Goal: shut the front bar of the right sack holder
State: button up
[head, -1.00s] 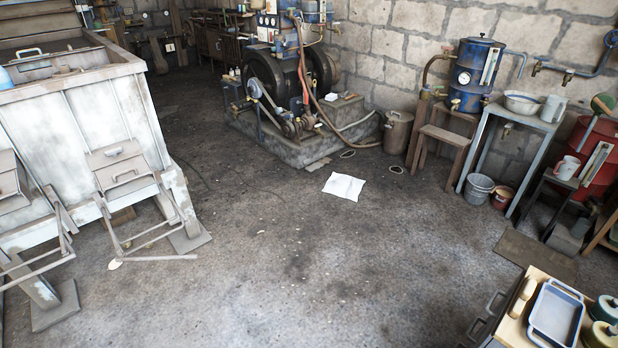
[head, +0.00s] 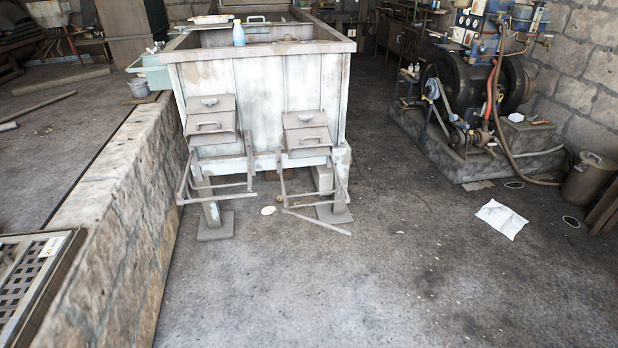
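The right sack holder (head: 343,182) is a grey metal frame low on the front of a large pale bin (head: 290,85), below a hatch with a handle (head: 307,136). My gripper is not in view.
Open concrete floor (head: 330,290) lies in front of the bin. A stone ledge (head: 120,220) runs along the left. An engine on a plinth (head: 460,150) stands at the right, with a white sheet (head: 501,218) on the floor near it.

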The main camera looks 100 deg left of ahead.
aim_at(287, 211)
jog(key=u, duration=1.05)
jog(key=i, duration=0.2)
jog(key=u, duration=2.35)
jog(key=k, duration=0.9)
jog(key=u, duration=0.15)
jog(key=i, duration=0.8)
